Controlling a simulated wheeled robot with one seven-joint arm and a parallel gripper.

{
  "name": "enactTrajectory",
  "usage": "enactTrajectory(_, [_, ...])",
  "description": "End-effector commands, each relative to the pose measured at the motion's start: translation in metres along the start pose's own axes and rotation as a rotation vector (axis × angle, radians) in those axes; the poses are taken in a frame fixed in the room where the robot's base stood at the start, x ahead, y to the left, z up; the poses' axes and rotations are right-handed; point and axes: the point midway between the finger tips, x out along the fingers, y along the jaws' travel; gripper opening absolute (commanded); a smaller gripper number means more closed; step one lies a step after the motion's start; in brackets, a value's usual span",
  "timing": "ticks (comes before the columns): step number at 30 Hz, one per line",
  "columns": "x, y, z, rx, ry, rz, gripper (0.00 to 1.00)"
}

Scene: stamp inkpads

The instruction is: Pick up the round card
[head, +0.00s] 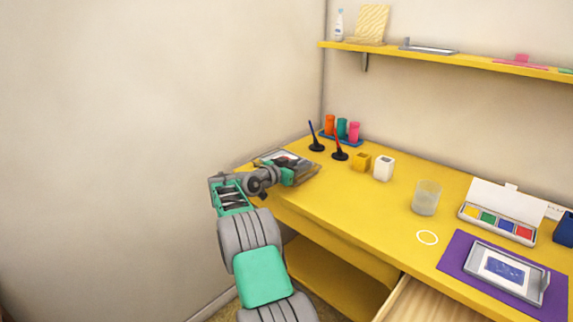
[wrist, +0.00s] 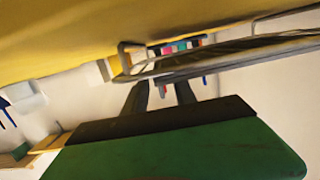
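A flat round shape with a white rim and a yellow middle (head: 427,237) lies on the yellow desk, left of the purple mat; it is the only round flat thing I can make out, and I cannot tell for sure that it is the card. My gripper (head: 313,172) is at the far left end of the desk, well away from it, beside a grey-framed tray (head: 272,156). In the wrist view, the two dark fingers of my gripper (wrist: 161,96) are apart with a gap between them, near a metal tray rim (wrist: 215,58).
A clear glass (head: 426,198), a white cup (head: 383,168) and a yellow cup (head: 361,162) stand behind the round shape. A purple mat (head: 452,257) bears a framed tray (head: 477,266). The desk's middle front is clear.

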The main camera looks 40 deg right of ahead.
Motion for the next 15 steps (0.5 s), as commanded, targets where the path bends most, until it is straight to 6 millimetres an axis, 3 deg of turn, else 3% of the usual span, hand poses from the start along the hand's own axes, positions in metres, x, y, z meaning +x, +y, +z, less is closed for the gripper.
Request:
enactTrajectory(3, [-0.0004,0.0,-0.0001,0.0,0.0,0.0,0.33])
enactTrajectory(15, [-0.0005,0.0003,0.0001,-0.001,-0.001,0.001,0.0])
